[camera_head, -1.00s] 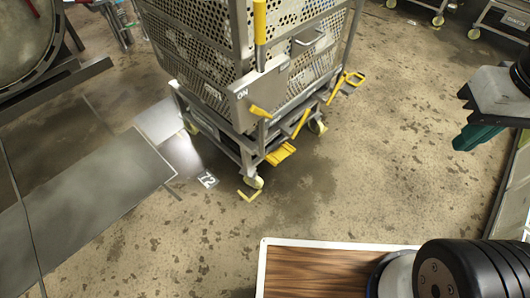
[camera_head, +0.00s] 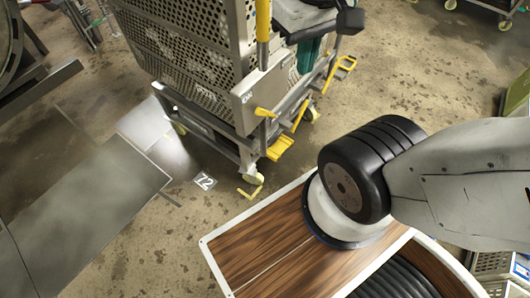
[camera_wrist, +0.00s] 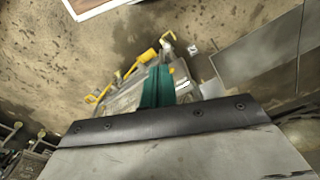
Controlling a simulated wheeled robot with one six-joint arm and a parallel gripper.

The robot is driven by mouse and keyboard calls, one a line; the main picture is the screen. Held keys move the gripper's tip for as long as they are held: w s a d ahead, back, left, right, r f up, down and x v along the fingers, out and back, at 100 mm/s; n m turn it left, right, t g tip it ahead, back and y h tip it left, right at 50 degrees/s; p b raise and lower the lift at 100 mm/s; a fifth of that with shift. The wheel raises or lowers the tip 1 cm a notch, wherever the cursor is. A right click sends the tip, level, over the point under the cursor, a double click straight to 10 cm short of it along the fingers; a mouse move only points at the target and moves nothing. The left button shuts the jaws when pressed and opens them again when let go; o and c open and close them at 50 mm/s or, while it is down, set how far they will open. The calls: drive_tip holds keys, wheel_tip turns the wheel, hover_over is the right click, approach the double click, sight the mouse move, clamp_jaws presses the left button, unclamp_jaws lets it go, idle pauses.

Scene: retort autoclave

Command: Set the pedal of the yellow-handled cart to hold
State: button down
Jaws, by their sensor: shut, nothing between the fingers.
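The cart (camera_head: 190,50) is a perforated metal basket on a wheeled frame, with an upright yellow handle (camera_head: 262,20). A yellow pedal (camera_head: 280,148) sits low at its near corner, above a castor; I cannot tell its setting. A smaller yellow lever (camera_head: 265,112) is above it. My gripper (camera_head: 309,56) has teal fingers, pointing down over the right side of the cart, above and behind the pedal. In the wrist view the shut teal fingers (camera_wrist: 157,88) cover part of the cart, with yellow parts (camera_wrist: 148,56) beyond. I cannot tell whether they touch it.
A floor marker reading 72 (camera_head: 204,181) lies near the cart's near castor. Grey floor plates (camera_head: 90,210) lie at the left. Other carts stand at the top right. Stained floor right of the cart is open.

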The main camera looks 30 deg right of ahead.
drive_tip(key=w+d+f+g, duration=0.1)
drive_tip(key=w+d+f, duration=0.4)
drive_tip(key=d+f, duration=0.35)
drive_tip(key=w+d+f+m+g+h, duration=0.15)
drive_tip(key=w+d+f, duration=0.25)
drive_tip(key=d+f, duration=0.4)
drive_tip(key=w+d+f+g+y, duration=0.1)
drive_tip(key=w+d+f+g, duration=0.1)
drive_tip(key=w+d+f, duration=0.6)
drive_tip(key=w+d+f+x, duration=0.1)
drive_tip(key=w+d+x, duration=0.1)
drive_tip(key=x, duration=1)
drive_tip(key=n+t+y, duration=0.5)
drive_tip(key=t, duration=0.7)
hover_over(272, 155)
drive_tip(key=s+d, duration=0.2)
wheel_tip(272, 155, down, 41)
drive_tip(key=shift+s+d+f, duration=0.1)
drive_tip(key=shift+s+d, duration=0.05)
drive_tip(key=f, duration=0.2)
drive_tip(key=shift+a+f, duration=0.2)
drive_tip(key=shift+f, duration=0.05)
drive_tip(key=shift+a+f, duration=0.15)
drive_tip(key=shift+f, duration=0.55)
